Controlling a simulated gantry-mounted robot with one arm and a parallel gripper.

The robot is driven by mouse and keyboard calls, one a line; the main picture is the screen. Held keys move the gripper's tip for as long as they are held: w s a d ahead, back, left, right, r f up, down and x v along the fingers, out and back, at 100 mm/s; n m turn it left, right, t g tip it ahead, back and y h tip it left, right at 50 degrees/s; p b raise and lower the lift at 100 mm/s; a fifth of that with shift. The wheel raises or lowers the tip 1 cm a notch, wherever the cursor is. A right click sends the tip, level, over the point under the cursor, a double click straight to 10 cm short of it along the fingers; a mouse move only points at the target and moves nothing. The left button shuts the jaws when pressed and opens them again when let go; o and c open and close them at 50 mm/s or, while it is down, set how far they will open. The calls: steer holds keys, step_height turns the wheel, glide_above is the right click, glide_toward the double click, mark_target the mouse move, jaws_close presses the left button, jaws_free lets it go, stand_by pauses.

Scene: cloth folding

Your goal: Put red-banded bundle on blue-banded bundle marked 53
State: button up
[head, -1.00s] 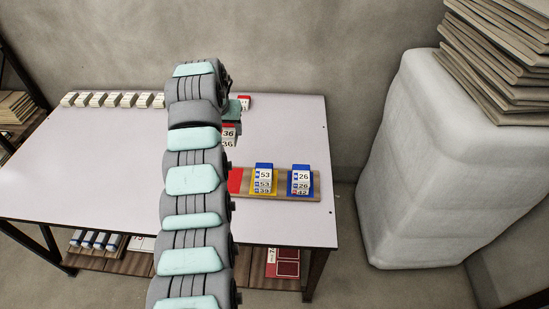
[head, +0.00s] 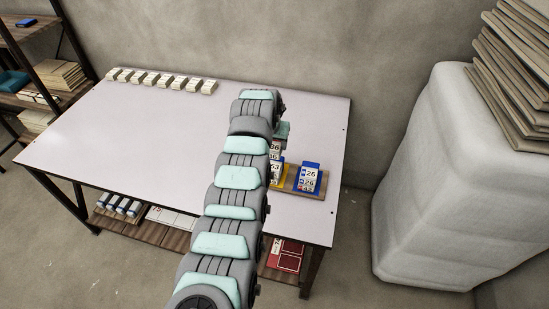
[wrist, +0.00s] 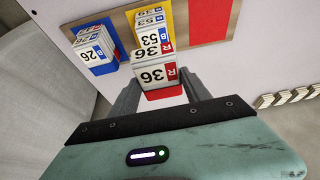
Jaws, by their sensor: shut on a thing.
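My gripper (wrist: 160,90) is shut on the red-banded bundle (wrist: 152,75), a white block marked 36 with a red R band. In the head view the held bundle (head: 275,149) is partly hidden by my arm. The blue-banded bundle marked 53 (wrist: 150,40) has a blue B band and sits on the yellow pad of the wooden tray, atop a lower block marked 39. In the wrist view the held bundle overlaps its near side; I cannot tell whether they touch. In the head view it appears just above the 53 bundle (head: 275,169).
On the tray (head: 318,194), a stack topped by a blue-banded bundle marked 26 (head: 310,174) stands beside the 53 stack, on a blue pad. The red pad (wrist: 208,20) looks empty. Several white bundles (head: 160,80) line the table's back edge. The table's left and middle are clear.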

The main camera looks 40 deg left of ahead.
mark_target(273, 151)
steer(key=shift+f+b, duration=0.6)
steer(key=shift+f, duration=2.75)
steer(key=shift+f, duration=0.1)
steer(key=o, duration=1.4)
steer(key=shift+r, duration=0.45)
steer(key=shift+p+v, duration=1.05)
steer(key=shift+v, duration=0.45)
steer(key=shift+p+v, duration=0.55)
steer(key=shift+v, duration=3.7)
steer(key=shift+f, duration=0.1)
